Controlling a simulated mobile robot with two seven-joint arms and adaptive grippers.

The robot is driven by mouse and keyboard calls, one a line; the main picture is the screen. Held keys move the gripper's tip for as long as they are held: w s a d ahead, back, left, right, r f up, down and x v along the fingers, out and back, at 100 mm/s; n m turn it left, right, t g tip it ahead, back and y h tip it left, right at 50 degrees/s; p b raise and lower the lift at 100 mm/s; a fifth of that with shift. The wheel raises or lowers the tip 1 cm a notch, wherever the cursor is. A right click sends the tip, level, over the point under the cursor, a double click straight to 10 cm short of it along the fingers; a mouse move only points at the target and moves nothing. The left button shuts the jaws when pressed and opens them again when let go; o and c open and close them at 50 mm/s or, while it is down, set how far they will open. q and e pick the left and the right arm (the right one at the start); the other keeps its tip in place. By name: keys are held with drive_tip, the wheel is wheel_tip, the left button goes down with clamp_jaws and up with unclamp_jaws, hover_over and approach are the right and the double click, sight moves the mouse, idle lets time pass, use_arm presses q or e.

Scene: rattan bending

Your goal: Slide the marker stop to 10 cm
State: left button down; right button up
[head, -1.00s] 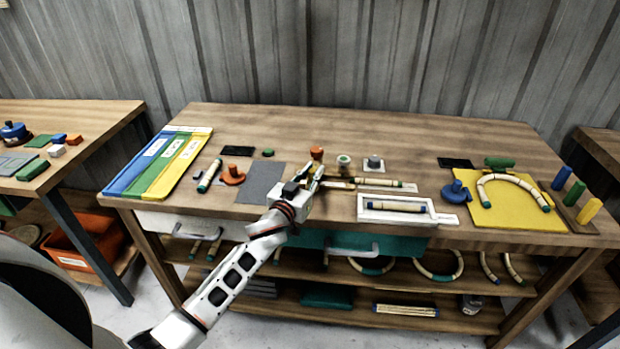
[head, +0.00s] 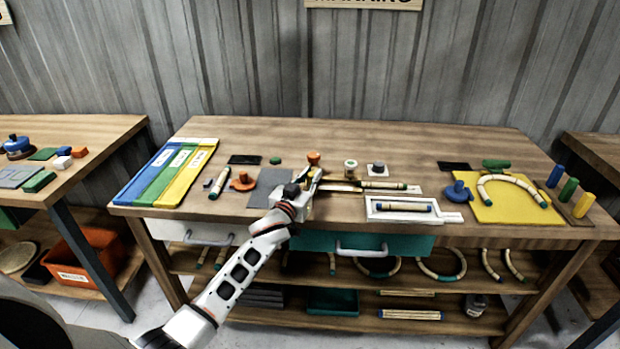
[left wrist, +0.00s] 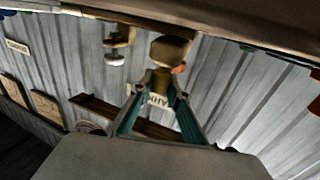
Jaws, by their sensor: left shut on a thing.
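My left gripper (head: 312,179) is at the middle of the workbench, shut on a small part. The part is mostly hidden by the fingers; I take it for the marker stop. An orange-topped piece (head: 313,159) shows just beyond the fingertips. A thin wooden strip (head: 340,188) runs right from the gripper towards a rattan piece with a green end (head: 383,185). In the left wrist view the teal fingers (left wrist: 160,85) close in on a small part below a blunt wooden piece (left wrist: 170,51). No scale marks are readable. My right gripper is not in view.
A grey mat (head: 267,187) and an orange clamp-like piece (head: 242,181) lie left of the gripper. Small pots (head: 350,168) stand behind the strip. A white tray (head: 398,215) with a rattan piece lies front right. A yellow board (head: 505,206) is farther right.

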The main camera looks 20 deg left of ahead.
use_arm(q)
drive_tip(key=shift+a+f, duration=0.1)
drive_tip(key=shift+a, duration=0.15)
drive_tip(key=c, duration=1.9)
unclamp_jaws()
drive_tip(key=shift+s+a, duration=0.15)
drive_tip(key=shift+s, duration=0.2)
drive_tip(key=s, duration=1.1)
drive_tip(key=shift+s, duration=0.25)
drive_tip(key=shift+a, duration=0.1)
